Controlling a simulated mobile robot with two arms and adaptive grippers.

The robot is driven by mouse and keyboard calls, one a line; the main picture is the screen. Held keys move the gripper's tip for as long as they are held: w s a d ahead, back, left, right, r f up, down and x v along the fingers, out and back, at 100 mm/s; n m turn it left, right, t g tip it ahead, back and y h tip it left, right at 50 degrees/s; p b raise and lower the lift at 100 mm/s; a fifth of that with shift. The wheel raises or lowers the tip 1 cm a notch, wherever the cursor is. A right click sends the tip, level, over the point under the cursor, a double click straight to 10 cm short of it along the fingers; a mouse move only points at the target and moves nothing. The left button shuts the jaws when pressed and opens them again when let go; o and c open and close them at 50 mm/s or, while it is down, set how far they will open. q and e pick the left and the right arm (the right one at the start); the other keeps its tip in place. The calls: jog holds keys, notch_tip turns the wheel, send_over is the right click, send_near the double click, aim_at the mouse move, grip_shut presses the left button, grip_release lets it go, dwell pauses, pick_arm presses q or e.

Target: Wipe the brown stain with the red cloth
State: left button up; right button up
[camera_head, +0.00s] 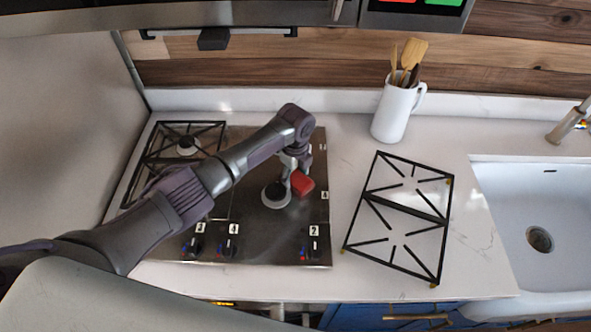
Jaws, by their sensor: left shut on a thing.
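The red cloth (303,184) is a small folded red bundle over the right part of the dark cooktop (255,232). My left gripper (293,180) reaches in from the left, points down and is shut on the cloth. The cloth is just right of the round burner (275,195); I cannot tell whether it touches the cooktop surface. I cannot make out the brown stain; my left arm and gripper hide part of the cooktop. My right gripper is out of view.
A black pan grate (404,217) lies on the white counter right of the cooktop. Another grate (152,163) covers the left burner. A white jug (392,112) with utensils stands at the back. The sink (545,205) is at the right. Knobs (307,252) line the cooktop's front.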

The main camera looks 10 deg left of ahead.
aim_at(295, 178)
pick_arm(q)
jog(key=shift+s+f, duration=0.3)
jog(key=shift+s, duration=0.05)
jog(key=shift+w+r+p, duration=0.2)
jog(key=shift+r+p, duration=0.95)
jog(key=shift+r+b, duration=0.3)
jog(key=shift+r, duration=0.05)
jog(key=shift+s+a+r, duration=0.1)
jog(key=shift+s+r, duration=0.1)
jog(key=shift+r, duration=1.2)
jog(key=shift+w+r, duration=0.2)
jog(key=shift+r, duration=1.6)
